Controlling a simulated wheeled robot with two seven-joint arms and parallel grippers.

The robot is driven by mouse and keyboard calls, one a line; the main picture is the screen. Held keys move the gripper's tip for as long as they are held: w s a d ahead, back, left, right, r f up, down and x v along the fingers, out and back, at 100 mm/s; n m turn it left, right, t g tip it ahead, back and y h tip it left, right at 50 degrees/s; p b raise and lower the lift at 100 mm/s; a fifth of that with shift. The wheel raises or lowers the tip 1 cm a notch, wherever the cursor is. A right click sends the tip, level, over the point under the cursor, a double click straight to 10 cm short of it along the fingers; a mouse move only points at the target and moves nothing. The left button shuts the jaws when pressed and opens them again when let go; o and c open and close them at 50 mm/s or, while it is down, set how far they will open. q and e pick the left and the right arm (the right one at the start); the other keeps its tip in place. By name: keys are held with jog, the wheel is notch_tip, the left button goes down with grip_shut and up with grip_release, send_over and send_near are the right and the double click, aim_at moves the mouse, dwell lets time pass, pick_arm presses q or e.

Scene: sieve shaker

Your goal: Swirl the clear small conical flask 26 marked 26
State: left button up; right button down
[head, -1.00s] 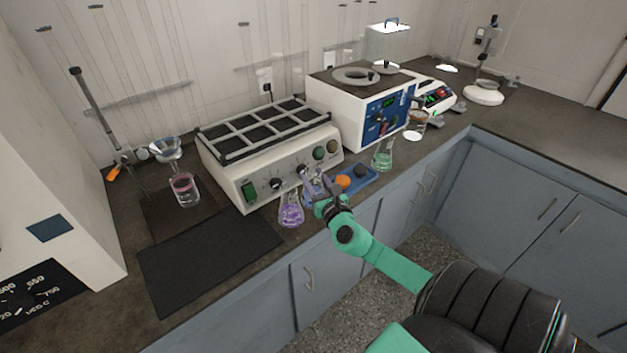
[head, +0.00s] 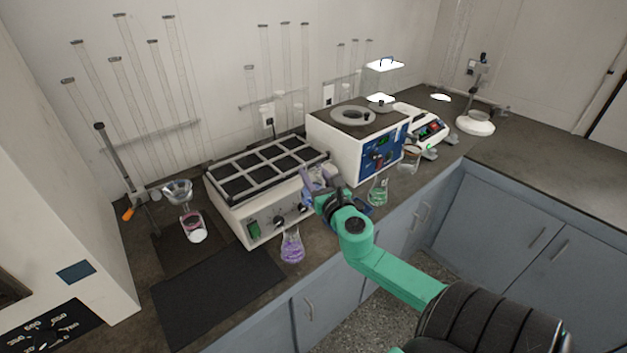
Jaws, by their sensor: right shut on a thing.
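My right gripper (head: 312,194) is shut on a small, clear, glassy thing (head: 319,177), which looks like the clear small conical flask. It is held in front of the right end of the shaker. The gripper hides part of it, and a mark 26 is too small to read. A conical flask with purple liquid (head: 291,248) stands on the bench below and left of the gripper. A conical flask with green liquid (head: 378,191) stands to its right. My left gripper is not in view.
The shaker (head: 232,205) with its gridded top stands behind the gripper. A white and blue device (head: 350,150) is to its right. A dark mat (head: 215,295) lies clear at front left. A blue tray (head: 366,209) is mostly hidden behind my right arm.

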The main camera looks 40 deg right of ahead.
notch_tip(320, 180, up, 3)
jog(key=shift+f+p, duration=0.2)
jog(key=shift+p, duration=0.15)
notch_tip(320, 180, up, 6)
jog(key=p, duration=0.5)
jog(key=shift+f+p, duration=0.15)
jog(key=shift+p, duration=0.15)
jog(key=shift+f, duration=0.1)
